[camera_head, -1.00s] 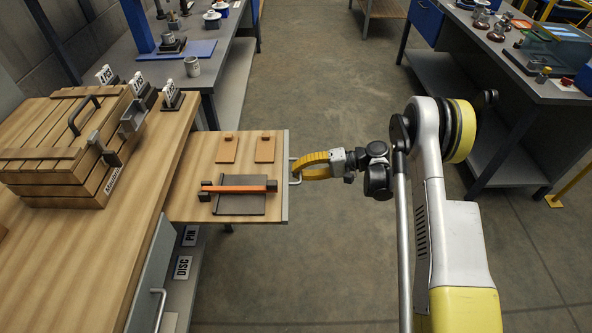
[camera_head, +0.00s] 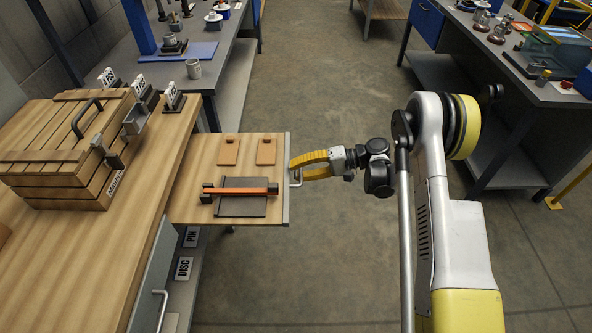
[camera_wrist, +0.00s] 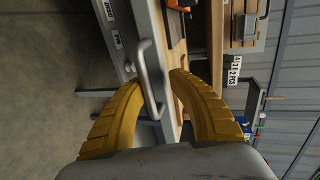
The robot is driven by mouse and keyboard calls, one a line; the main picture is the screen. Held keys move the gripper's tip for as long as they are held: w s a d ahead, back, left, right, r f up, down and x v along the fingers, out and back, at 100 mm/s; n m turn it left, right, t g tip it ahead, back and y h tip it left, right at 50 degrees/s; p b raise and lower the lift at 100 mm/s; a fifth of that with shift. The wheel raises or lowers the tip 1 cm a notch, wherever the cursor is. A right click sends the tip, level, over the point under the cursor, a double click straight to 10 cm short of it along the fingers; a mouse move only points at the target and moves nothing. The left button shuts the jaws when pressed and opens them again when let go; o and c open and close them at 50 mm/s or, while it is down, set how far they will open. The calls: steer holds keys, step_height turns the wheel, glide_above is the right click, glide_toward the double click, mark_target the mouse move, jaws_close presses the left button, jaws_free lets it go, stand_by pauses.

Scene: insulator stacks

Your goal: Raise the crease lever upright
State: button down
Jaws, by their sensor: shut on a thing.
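The crease lever looks to be the orange bar (camera_head: 240,191), lying flat across a dark plate (camera_head: 240,208) on the pulled-out wooden board (camera_head: 185,209). Dark blocks sit at both ends of the bar. My gripper (camera_head: 294,165) is at the board's front edge, to the right of the bar and apart from it. Its yellow fingers are shut on the metal handle (camera_head: 297,179) of the board. In the wrist view, the handle (camera_wrist: 150,72) passes between the fingers (camera_wrist: 152,80), and an orange piece (camera_wrist: 174,22) shows beyond the edge.
Two small wooden plates (camera_head: 228,152) (camera_head: 266,152) lie at the back of the board. A slatted crate (camera_head: 60,150) stands on the bench at left. A lower drawer handle (camera_head: 160,308) shows below. The floor (camera_head: 315,90) behind my gripper is clear.

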steer(key=shift+w+d+r, duration=0.1)
steer(key=shift+w+r, duration=0.15)
steer(key=shift+r, duration=0.2)
steer(key=c, duration=1.5)
jaws_free()
steer(key=shift+s+d+r, duration=0.1)
steer(key=shift+s+f, duration=0.1)
steer(key=shift+f, duration=0.1)
steer(key=v, duration=1.1)
steer(key=shift+d, duration=0.45)
